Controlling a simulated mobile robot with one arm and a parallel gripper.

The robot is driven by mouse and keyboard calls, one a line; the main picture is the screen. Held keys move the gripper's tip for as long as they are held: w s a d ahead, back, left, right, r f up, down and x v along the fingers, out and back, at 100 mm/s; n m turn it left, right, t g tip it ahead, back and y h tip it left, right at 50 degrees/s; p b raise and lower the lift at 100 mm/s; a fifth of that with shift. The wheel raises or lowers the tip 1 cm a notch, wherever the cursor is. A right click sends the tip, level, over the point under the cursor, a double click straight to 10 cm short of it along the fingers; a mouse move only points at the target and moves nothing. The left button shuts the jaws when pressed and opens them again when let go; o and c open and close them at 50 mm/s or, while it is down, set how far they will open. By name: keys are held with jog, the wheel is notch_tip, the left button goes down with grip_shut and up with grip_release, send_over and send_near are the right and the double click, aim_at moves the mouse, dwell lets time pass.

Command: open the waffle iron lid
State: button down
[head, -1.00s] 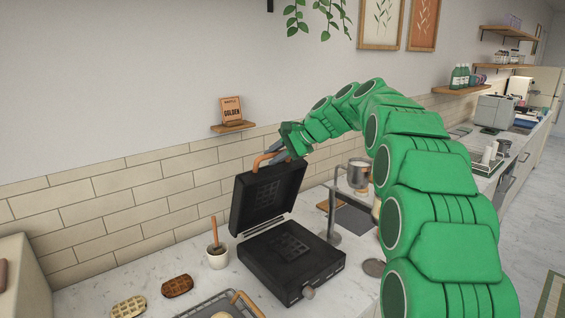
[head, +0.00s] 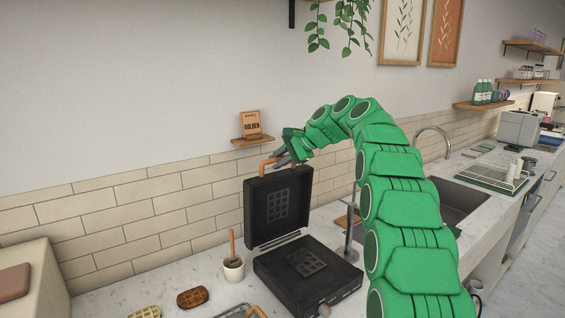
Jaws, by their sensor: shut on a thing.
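The black waffle iron (head: 308,268) stands on the counter with its lid (head: 278,208) raised to about upright. A copper-coloured handle (head: 264,164) sticks up from the lid's top edge. My gripper (head: 277,160) is at the lid's top edge, shut on this handle. The fingertips are small in the picture and partly hidden by the handle.
A white cup with a wooden-handled tool (head: 233,268) stands left of the iron. Waffles (head: 192,297) lie at the front left. A sink (head: 452,201) lies to the right.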

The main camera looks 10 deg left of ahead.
jog(key=shift+w+a+f, duration=0.1)
jog(key=shift+w+a, duration=0.75)
jog(key=shift+w, duration=0.2)
jog(key=c, duration=1.1)
grip_release()
jog(key=shift+a, duration=0.1)
jog(key=v, duration=0.7)
jog(key=shift+d+r, duration=0.25)
jog(key=shift+d, duration=0.1)
jog(key=shift+s, duration=0.1)
